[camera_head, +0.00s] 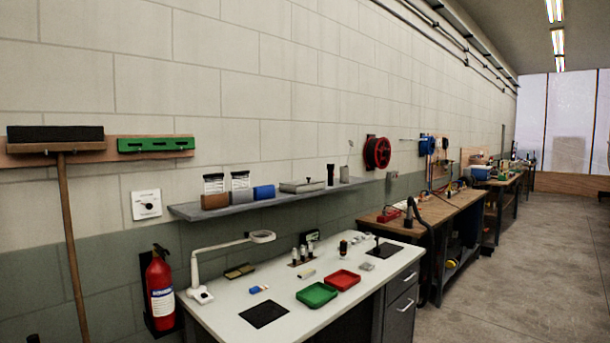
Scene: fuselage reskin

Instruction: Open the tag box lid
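No box in view is clearly marked as the tag box. A flat grey lidded case (302,186) lies on the wall shelf (230,206), and its lid looks shut; I cannot tell whether it is the tag box. A green tray (316,294) and a red tray (342,279) lie open on the white workbench (222,315). Neither of my grippers is in view.
A fire extinguisher (160,290) and a broom (70,220) are at the left wall. A white lamp (200,280) stands on the bench beside a black mat (264,314). A wooden bench (440,215) stands farther back. The concrete floor (520,275) at right is clear.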

